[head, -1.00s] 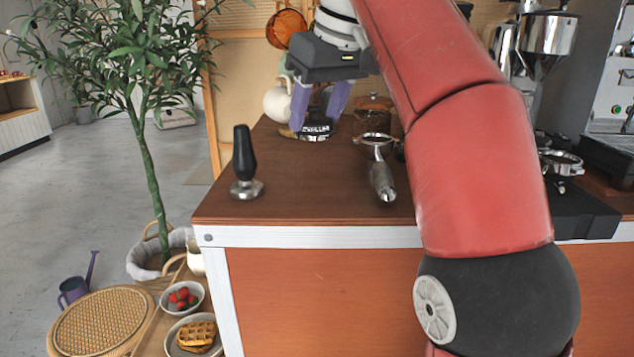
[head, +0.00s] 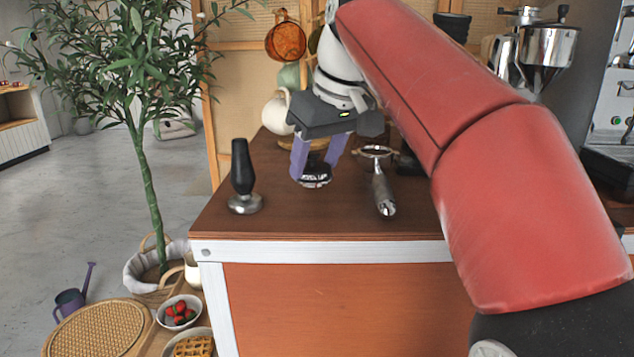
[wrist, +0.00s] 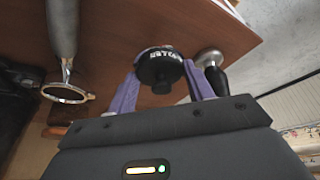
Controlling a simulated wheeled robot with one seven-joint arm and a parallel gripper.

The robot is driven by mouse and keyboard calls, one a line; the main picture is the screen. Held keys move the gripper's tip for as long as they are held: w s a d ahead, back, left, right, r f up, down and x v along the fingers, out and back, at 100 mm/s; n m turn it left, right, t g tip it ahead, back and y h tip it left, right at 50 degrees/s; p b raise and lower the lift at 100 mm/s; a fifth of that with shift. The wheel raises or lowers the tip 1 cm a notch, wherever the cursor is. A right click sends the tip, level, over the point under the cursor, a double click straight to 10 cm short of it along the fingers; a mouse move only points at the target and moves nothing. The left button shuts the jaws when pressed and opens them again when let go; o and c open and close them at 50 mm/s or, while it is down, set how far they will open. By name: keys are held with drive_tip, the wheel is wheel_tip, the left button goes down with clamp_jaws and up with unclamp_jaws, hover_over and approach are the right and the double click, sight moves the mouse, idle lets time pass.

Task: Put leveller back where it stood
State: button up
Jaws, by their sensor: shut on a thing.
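The leveller (head: 315,178) is a short black and silver puck with white lettering on its side. It also shows in the wrist view (wrist: 160,68). My gripper (head: 316,172) has its purple fingers shut on the leveller, one on each side. It is over the brown counter, between the tamper and the portafilter in the head view. I cannot tell whether the leveller touches the counter or hangs just above it.
A black-handled tamper (head: 242,180) stands to the left on the counter (head: 290,222). A portafilter (head: 382,190) lies to the right. A cream jug (head: 277,112) is behind. The front of the counter is clear.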

sight(317, 185)
drive_tip(key=shift+f, duration=2.05)
drive_tip(key=shift+f+b, duration=0.35)
drive_tip(key=o, duration=1.1)
drive_tip(key=shift+r, duration=0.1)
drive_tip(key=v, duration=0.8)
drive_tip(key=shift+w+a+p, duration=0.1)
drive_tip(key=shift+a+p, duration=0.1)
drive_tip(key=shift+p, duration=0.2)
